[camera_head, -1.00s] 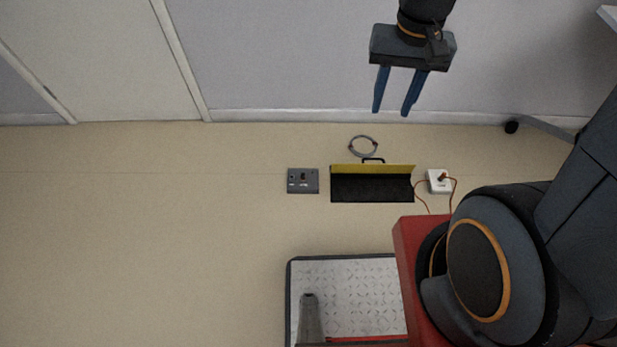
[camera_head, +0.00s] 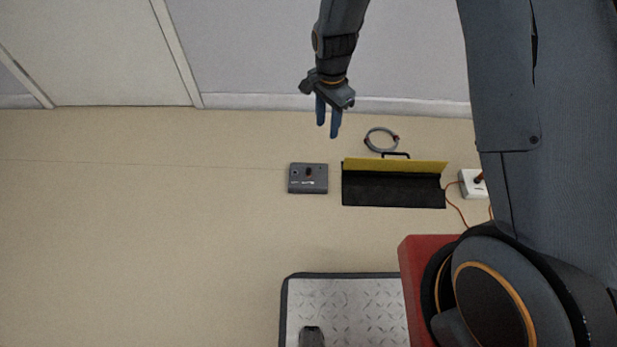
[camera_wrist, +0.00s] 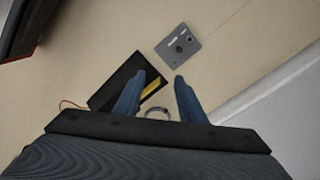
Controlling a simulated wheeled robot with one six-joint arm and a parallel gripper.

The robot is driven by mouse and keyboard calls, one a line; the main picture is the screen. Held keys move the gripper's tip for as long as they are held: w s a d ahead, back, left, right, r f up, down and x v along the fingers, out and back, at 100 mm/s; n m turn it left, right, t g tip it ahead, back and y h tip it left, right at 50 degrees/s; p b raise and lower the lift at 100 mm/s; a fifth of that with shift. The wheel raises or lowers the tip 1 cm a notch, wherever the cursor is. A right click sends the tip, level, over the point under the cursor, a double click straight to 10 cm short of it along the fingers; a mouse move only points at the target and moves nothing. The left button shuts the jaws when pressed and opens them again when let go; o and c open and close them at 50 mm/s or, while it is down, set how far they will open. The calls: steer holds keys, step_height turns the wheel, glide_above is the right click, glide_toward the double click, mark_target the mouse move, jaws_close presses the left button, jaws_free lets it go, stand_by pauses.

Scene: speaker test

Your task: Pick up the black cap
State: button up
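A small black cap (camera_head: 308,172) shows as a dark spot on top of a flat grey box (camera_head: 295,186) on the floor. In the wrist view the grey box (camera_wrist: 170,57) lies beyond the fingertips, with a dark round spot (camera_wrist: 180,48) on its face that looks like the cap. My gripper (camera_head: 328,131) has two blue fingers, spread apart and empty, above the floor behind the box and slightly right of it. The fingers also show in the wrist view (camera_wrist: 159,75). They are apart from the box and the cap.
Right of the box stands an open black case (camera_head: 390,190) with a yellow inner lid (camera_head: 395,165). A grey cable ring (camera_head: 369,140) lies behind it. A white box (camera_head: 471,188) with an orange cord is further right. The wall is close behind; floor at left is clear.

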mark_target(309, 169)
steer(key=w+a+f+m+b, duration=0.1)
steer(key=a+f+b, duration=0.1)
steer(key=f, duration=0.5)
steer(key=w+a+f+m+b, duration=0.1)
steer(key=w+a+f+b, duration=0.1)
steer(key=f, duration=0.4)
steer(key=w+a+f+m+b, duration=0.1)
steer(key=a+f+b, duration=0.1)
steer(key=f+b, duration=0.2)
steer(key=shift+w+f+b, duration=0.2)
steer(key=shift+f+b, duration=0.15)
steer(key=shift+f, duration=1.45)
step_height(309, 169, down, 2)
steer(key=shift+d+f+b, duration=0.1)
steer(key=shift+f+b, duration=0.1)
steer(key=shift+b, duration=0.35)
steer(key=shift+w+d+f+b, duration=0.1)
steer(key=shift+d+f+b, duration=0.1)
steer(key=shift+f+b, duration=0.95)
steer(key=shift+w+d+f+b, duration=0.15)
steer(key=shift+f+b, duration=0.55)
steer(key=shift+f, duration=0.75)
jaws_close()
